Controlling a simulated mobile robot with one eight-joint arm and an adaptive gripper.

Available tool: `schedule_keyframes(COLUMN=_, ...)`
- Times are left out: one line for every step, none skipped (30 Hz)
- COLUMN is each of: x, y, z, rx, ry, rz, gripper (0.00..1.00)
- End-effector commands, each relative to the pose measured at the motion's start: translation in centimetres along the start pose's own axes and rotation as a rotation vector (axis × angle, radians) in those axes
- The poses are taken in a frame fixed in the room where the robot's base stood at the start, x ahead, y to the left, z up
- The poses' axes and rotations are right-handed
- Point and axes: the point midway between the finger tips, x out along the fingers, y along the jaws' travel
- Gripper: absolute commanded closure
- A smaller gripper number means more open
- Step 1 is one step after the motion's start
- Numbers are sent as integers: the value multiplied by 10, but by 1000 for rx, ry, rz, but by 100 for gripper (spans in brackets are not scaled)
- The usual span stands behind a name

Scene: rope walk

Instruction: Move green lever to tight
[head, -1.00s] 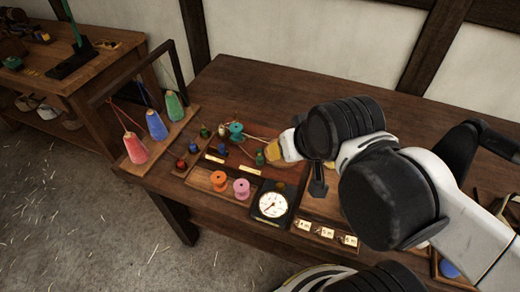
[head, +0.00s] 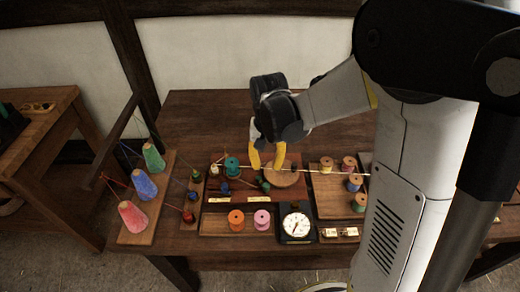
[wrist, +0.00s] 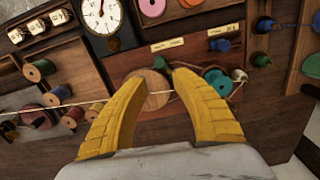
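A small green lever knob (head: 265,186) sits on the reddish-brown board (head: 295,195), at the near edge of a round wooden disc (head: 287,179). It also shows in the wrist view (wrist: 163,63), just beyond my fingertips and between their lines. Two pale labels (wrist: 167,44) (wrist: 223,30) lie beyond it; their words are too small to read. My gripper (head: 267,166) points down over the disc. In the wrist view its yellow fingers (wrist: 165,83) are apart with nothing held between them. I cannot tell whether a finger touches the board.
A pale cord (head: 320,172) runs across the disc. A teal spool (head: 232,166) and a blue knob (head: 224,188) are to the left. Orange (head: 236,220) and pink (head: 262,219) spools and a white dial (head: 296,224) stand in front. More spools (head: 348,163) are to the right.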

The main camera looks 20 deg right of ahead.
Motion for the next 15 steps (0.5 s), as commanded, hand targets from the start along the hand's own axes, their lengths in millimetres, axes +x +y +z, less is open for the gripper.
schedule_keyframes(x=3, y=0, z=0, rx=1, ry=-1, rz=0, gripper=68)
schedule_keyframes(x=4, y=0, z=0, rx=1, ry=-1, rz=0, gripper=68)
schedule_keyframes(x=7, y=0, z=0, rx=0, ry=0, rz=0, gripper=68)
schedule_keyframes(x=9, y=0, z=0, rx=0, ry=0, rz=0, gripper=68)
schedule_keyframes(x=12, y=0, z=0, rx=0, ry=0, rz=0, gripper=68)
schedule_keyframes(x=16, y=0, z=0, rx=0, ry=0, rz=0, gripper=68)
schedule_keyframes(x=20, y=0, z=0, rx=0, ry=0, rz=0, gripper=68)
schedule_keyframes(x=24, y=0, z=0, rx=0, ry=1, rz=0, gripper=68)
schedule_keyframes(x=29, y=0, z=0, rx=-1, ry=1, rz=0, gripper=68)
schedule_keyframes(x=34, y=0, z=0, rx=-1, ry=1, rz=0, gripper=68)
schedule_keyframes(x=38, y=0, z=0, rx=-1, ry=1, rz=0, gripper=68)
schedule_keyframes(x=45, y=0, z=0, rx=-1, ry=1, rz=0, gripper=68)
schedule_keyframes(x=50, y=0, z=0, rx=-1, ry=1, rz=0, gripper=68)
schedule_keyframes(x=55, y=0, z=0, rx=-1, ry=1, rz=0, gripper=68)
schedule_keyframes(x=62, y=0, z=0, rx=-1, ry=1, rz=0, gripper=68)
